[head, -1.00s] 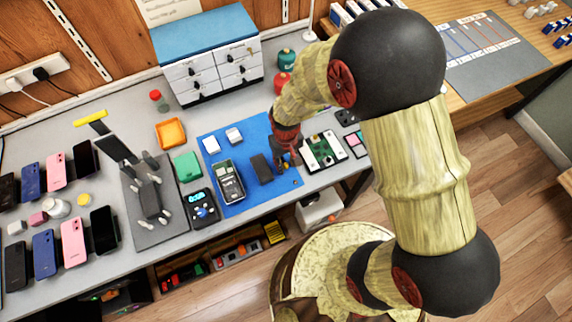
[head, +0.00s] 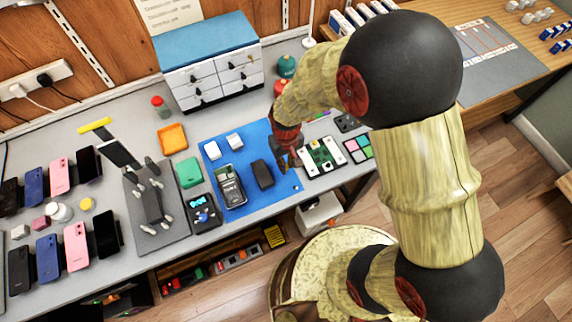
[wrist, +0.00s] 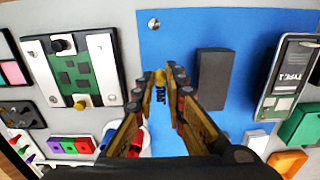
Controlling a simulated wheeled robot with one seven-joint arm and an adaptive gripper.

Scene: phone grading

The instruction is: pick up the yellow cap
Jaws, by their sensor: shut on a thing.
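My gripper (wrist: 161,84) has its fingertips closed together on a small yellow cap (wrist: 160,76). A dark blue patterned bit shows just below the cap between the fingers. The fingers hide most of the cap's sides. In the head view my gripper (head: 291,160) is over the right part of the blue mat (head: 238,200), beside the green-and-white board. The cap is too small to make out there. I cannot tell how far the cap is above the mat.
A dark block (wrist: 213,78) lies on the mat right of my fingers in the wrist view. A device marked TYPE (wrist: 287,78) lies further right. The white-framed board (wrist: 75,68) is on the left. A small silver disc (wrist: 153,23) lies on the mat.

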